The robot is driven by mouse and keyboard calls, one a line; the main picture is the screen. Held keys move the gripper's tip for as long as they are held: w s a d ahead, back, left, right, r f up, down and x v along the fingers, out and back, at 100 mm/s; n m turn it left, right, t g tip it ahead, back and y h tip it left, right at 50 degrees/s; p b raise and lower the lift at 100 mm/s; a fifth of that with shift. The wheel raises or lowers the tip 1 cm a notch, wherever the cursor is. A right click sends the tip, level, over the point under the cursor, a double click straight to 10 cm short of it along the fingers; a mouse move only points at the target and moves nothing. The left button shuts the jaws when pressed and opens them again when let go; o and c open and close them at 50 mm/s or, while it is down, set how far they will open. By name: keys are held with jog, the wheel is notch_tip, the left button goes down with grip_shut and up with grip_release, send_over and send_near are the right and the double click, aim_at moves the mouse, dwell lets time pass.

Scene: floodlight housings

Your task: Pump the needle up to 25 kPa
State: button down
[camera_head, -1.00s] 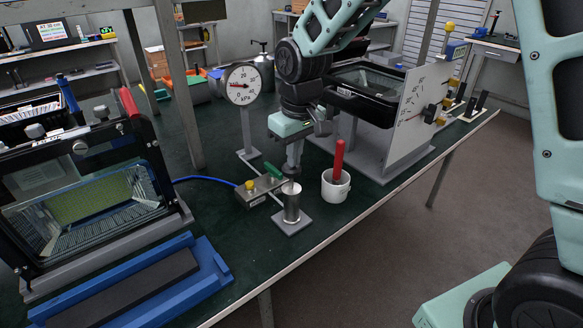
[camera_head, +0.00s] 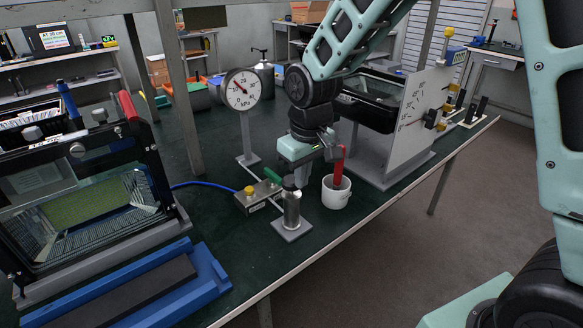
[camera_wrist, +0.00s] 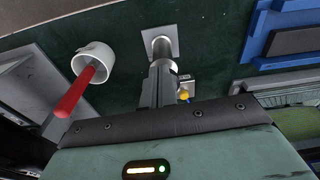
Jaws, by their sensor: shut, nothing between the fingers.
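The round white dial gauge (camera_head: 242,88) stands on a grey post behind the pump. Its dark needle points up and to the left; the exact reading is too small to tell. The silver cylindrical pump (camera_head: 291,208) stands upright on a grey square base, and also shows in the wrist view (camera_wrist: 164,46).
A white cup (camera_head: 336,193) with a red-handled tool (camera_head: 339,165) stands right of the pump, close to my gripper. A floodlight housing (camera_head: 90,200) stands left, with a blue hose (camera_head: 205,184) from the block. A blue tray (camera_head: 215,283) lies in front. A grey panel (camera_head: 413,115) stands right.

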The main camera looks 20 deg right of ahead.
jog(key=shift+s, duration=0.25)
notch_tip(320, 180, up, 17)
jog(key=s, duration=0.1)
jog(key=shift+s+d+r+p, duration=0.2)
jog(key=shift+s+d+p, duration=0.1)
jog(key=shift+d, duration=0.1)
dwell(1.2)
